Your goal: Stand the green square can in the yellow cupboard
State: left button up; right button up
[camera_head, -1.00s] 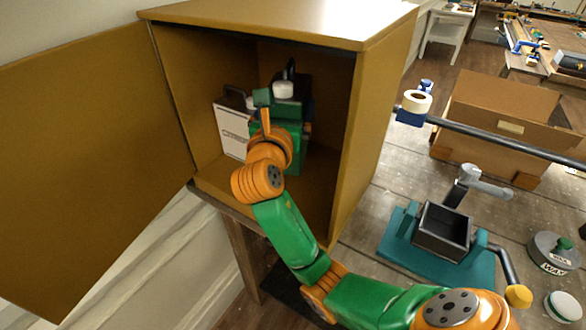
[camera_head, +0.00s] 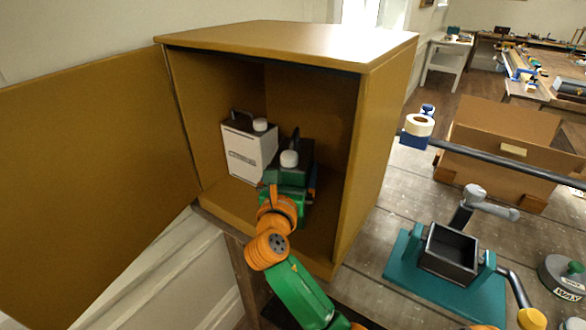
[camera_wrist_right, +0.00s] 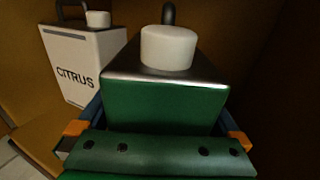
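The green square can (camera_head: 293,176), with a dark top, white cap and dark handle, is upright inside the yellow cupboard (camera_head: 378,140), right of a white can. My right gripper (camera_head: 283,192) reaches in through the open front and is shut on the green can. In the right wrist view, the green can (camera_wrist_right: 165,103) fills the middle, with a blue finger along each side. The arm and gripper hide the can's base, so I cannot tell whether it touches the cupboard floor. My left gripper is not in view.
The white can (camera_head: 247,150), marked CITRUS in the wrist view, stands close on the left. The cupboard door (camera_head: 90,170) is swung open to the left. Right of the cupboard are a teal-based device (camera_head: 445,265), a cardboard box (camera_head: 500,140) and a dark bar.

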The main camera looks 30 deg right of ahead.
jog(key=shift+a, duration=0.1)
jog(key=b+v, duration=0.1)
jog(key=v, duration=1)
jog(key=shift+s+a+b, duration=0.25)
jog(key=shift+s+b, duration=0.05)
jog(key=shift+r, duration=0.1)
